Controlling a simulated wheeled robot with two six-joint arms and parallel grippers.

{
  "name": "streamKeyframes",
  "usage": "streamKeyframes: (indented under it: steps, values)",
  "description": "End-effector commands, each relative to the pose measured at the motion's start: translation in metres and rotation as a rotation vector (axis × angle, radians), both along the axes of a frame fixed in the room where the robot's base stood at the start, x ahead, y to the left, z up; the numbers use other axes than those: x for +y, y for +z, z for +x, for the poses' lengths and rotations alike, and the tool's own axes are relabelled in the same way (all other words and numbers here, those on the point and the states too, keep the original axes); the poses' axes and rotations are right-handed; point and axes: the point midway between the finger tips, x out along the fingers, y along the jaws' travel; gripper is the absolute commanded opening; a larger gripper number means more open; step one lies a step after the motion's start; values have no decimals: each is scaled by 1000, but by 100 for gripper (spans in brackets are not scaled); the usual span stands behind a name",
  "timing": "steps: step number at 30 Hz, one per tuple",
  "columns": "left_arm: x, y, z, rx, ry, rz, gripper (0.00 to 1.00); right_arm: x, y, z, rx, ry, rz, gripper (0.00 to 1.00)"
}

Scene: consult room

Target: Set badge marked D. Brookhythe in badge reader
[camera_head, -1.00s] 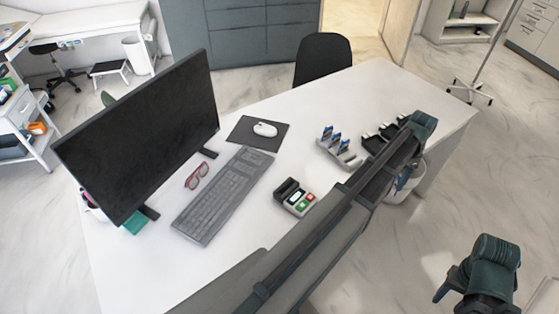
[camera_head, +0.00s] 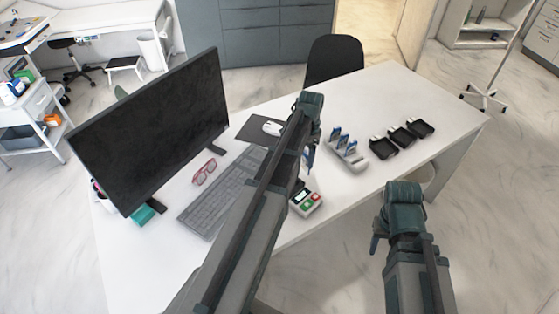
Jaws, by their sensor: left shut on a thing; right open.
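The badge reader (camera_head: 307,201), a small grey unit with a red and a green button, stands on the desk right of the keyboard. My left forearm hides its left part. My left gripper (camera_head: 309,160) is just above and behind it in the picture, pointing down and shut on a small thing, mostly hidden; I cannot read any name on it. Several blue-topped badges (camera_head: 343,141) stand in a pale rack (camera_head: 356,162) to the right of that gripper. My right gripper (camera_head: 376,243) is open, off the desk's front edge.
Black trays (camera_head: 402,138) sit right of the rack. A monitor (camera_head: 155,130), keyboard (camera_head: 222,190), red glasses (camera_head: 204,171) and a mouse (camera_head: 272,128) lie to the left. The desk (camera_head: 375,88) is clear at its far right. A black chair (camera_head: 334,58) stands behind.

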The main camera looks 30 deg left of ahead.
Motion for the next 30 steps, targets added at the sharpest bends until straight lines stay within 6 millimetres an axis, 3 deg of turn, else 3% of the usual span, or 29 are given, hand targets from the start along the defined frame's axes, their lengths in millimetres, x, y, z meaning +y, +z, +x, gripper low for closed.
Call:
streamKeyframes:
  steps: [12, 18, 24, 30]
  values:
    - [8, 31, -54, 0, -803, 0, 14, 0, 31, 0, 0, 0, 0, 50]
    - [11, 39, -70, 0, -1101, 0, 14, 0, 39, 0, 0, 0, 0, 50]
    - [12, 41, -76, 0, -1228, 0, 14, 0, 41, 0, 0, 0, 0, 50]
    - [12, 40, -76, 0, -1242, 0, 14, 0, 40, 0, 0, 0, 0, 50]
